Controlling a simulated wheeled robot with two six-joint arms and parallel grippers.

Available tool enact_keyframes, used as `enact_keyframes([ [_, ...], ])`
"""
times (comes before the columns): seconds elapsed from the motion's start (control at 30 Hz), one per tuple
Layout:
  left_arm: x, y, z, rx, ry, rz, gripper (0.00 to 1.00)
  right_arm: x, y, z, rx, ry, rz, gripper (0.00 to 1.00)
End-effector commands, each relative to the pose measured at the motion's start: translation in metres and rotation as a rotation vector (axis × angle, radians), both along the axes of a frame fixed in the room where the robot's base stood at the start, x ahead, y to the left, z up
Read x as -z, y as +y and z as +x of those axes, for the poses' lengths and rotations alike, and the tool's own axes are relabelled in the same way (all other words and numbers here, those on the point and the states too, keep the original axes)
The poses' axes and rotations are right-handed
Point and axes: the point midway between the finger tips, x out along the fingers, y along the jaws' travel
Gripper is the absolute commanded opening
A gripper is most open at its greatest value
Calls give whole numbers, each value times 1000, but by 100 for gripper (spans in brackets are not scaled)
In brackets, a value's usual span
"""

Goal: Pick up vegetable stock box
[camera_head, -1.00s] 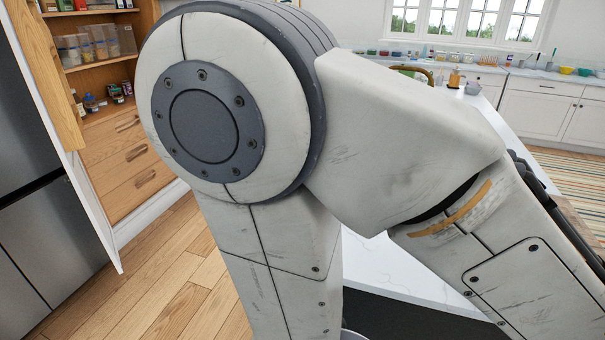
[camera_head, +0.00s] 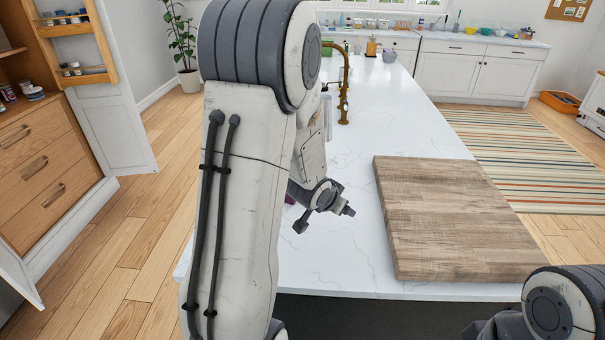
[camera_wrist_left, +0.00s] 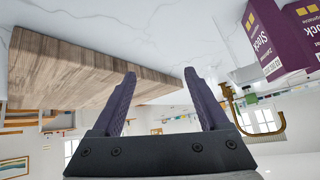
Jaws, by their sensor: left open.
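A purple box (camera_wrist_left: 268,40) with a yellow mark and the printed word "Stock" stands on the white counter at the upper right of the left wrist view. That view is upside down. A second printed purple face is at the right edge; I cannot tell if it is another box. In the head view only a purple sliver shows behind my left arm. My left gripper (camera_wrist_left: 160,80) is open, with nothing between its fingers, and apart from the box. The dark end of my left arm shows over the counter in the head view. My right gripper is out of view.
A thick wooden board (camera_head: 440,215) lies on the white counter (camera_head: 335,250), right of my left arm. A brass faucet (camera_head: 344,85) stands farther back. A wooden cabinet (camera_head: 50,165) with an open door is at left. The counter's front middle is clear.

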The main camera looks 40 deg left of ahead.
Motion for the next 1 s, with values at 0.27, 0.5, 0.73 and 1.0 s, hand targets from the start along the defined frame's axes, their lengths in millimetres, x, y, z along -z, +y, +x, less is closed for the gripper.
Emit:
enact_keyframes([
  [0.27, 8, 143, -11, -187, -316, -61, 78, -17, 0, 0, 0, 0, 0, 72],
  [0.5, 5, 179, -24, -236, -444, -84, 78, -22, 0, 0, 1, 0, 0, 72],
  [0.73, 16, 185, 7, -235, -451, -84, 78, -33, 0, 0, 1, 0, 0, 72],
  [1.0, 23, 189, 28, -236, -450, -85, 78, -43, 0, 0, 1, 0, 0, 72],
])
